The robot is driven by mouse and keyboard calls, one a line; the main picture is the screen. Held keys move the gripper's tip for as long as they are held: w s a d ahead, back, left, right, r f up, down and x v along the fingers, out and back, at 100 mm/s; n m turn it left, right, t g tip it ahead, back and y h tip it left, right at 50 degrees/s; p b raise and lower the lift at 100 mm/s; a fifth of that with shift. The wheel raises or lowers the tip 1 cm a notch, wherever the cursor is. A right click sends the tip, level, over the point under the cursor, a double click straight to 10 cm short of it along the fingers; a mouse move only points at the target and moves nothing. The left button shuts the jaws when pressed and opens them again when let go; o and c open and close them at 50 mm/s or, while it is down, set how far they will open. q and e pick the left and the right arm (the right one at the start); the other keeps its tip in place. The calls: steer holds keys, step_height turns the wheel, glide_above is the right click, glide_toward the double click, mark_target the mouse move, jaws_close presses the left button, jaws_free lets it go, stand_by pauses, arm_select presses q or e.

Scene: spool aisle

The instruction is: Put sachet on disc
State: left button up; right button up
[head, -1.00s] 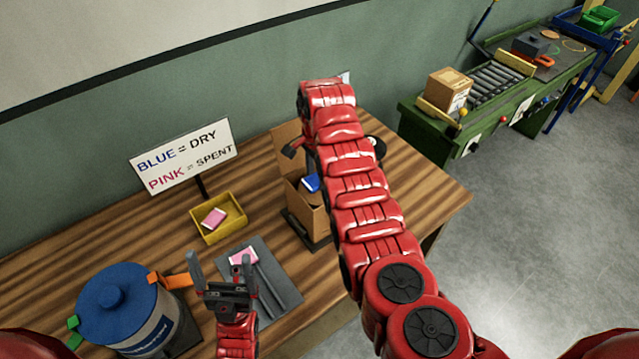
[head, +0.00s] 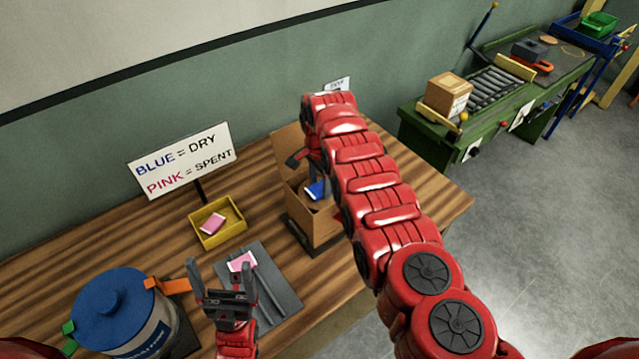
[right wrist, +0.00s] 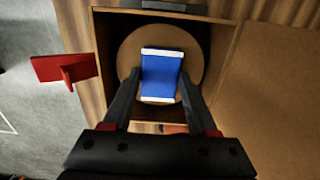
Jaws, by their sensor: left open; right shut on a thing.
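A blue sachet (right wrist: 162,76) with white ends is between the fingers of my right gripper (right wrist: 160,88), which is shut on it. A round tan disc (right wrist: 194,58) lies inside an open cardboard box, behind the sachet in the right wrist view. I cannot tell whether the sachet touches the disc. In the head view the sachet (head: 317,191) shows at the box (head: 312,228) opening; my right arm hides much of the box and the disc. My left gripper (head: 222,270) is open and empty above the near side of a grey mat.
A pink sachet (head: 213,224) lies in a yellow tray (head: 233,237), another (head: 242,262) on the grey mat (head: 280,294). A blue-lidded tub (head: 118,310) stands near left. A sign (head: 181,160) reads blue dry, pink spent. A red piece (right wrist: 62,68) stands beside the box opening.

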mark_target(319, 188)
steer(key=o, duration=1.3)
steer(key=shift+o, duration=0.2)
steer(key=shift+r, duration=0.15)
steer(key=shift+a+r, duration=0.1)
steer(key=shift+r, duration=0.35)
step_height(319, 188, up, 11)
steer(key=b, duration=0.2)
steer(key=shift+d+f, duration=0.1)
steer(key=shift+d, duration=0.1)
